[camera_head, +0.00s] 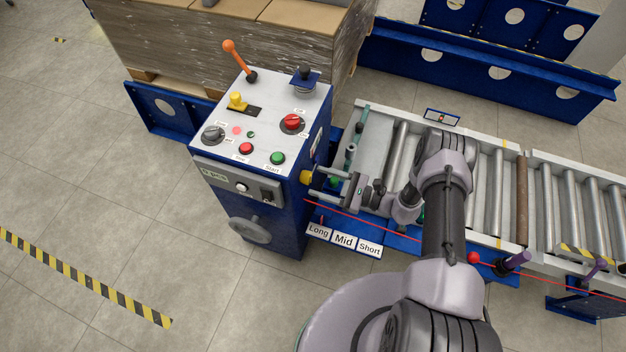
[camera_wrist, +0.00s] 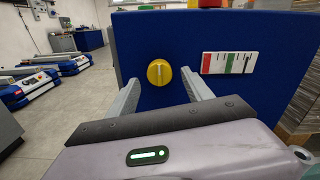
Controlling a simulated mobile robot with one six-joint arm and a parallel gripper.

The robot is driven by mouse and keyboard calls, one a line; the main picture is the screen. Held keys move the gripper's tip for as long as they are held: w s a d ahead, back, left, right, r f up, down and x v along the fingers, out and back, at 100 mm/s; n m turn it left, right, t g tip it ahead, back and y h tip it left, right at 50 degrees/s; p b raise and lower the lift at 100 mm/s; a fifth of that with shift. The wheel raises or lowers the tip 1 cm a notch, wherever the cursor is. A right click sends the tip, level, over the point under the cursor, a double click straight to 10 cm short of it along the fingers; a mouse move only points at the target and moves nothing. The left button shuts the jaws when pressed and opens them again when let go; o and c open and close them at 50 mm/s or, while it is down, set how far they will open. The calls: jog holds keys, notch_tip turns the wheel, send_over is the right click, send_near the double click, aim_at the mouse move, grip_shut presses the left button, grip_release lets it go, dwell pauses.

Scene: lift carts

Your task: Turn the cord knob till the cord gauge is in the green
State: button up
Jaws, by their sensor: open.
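The yellow cord knob (camera_wrist: 159,72) is on the blue side wall of the control cabinet, with its grip ridge close to upright in the wrist view. It also shows at the cabinet's right side in the head view (camera_head: 306,177). The cord gauge (camera_wrist: 229,63) is a white plate right of the knob, with a red band at its left, a green band and dark marks. I cannot tell where its pointer stands. My gripper (camera_head: 328,183) is open and faces the knob. In the wrist view its fingers (camera_wrist: 163,92) stand either side of the knob, not closed on it.
The cabinet top (camera_head: 262,110) carries an orange lever (camera_head: 238,60), a red knob (camera_head: 292,123) and buttons. A roller conveyor (camera_head: 390,140) lies below and behind my arm. A red cord (camera_head: 400,233) runs along its front edge, near Long, Mid and Short labels (camera_head: 343,240).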

aim_at(306, 178)
jog(key=shift+x, duration=1.45)
grip_shut()
jog(key=shift+m+b, duration=0.3)
jog(key=shift+b, duration=0.1)
jog(key=m+b, duration=0.2)
jog(key=m, duration=0.1)
jog(key=shift+f+m, duration=0.15)
jog(key=shift+m, duration=0.25)
jog(key=m+b, duration=0.2)
jog(key=m, duration=0.3)
jog(key=shift+s, duration=0.1)
jog(key=shift+m, duration=0.3)
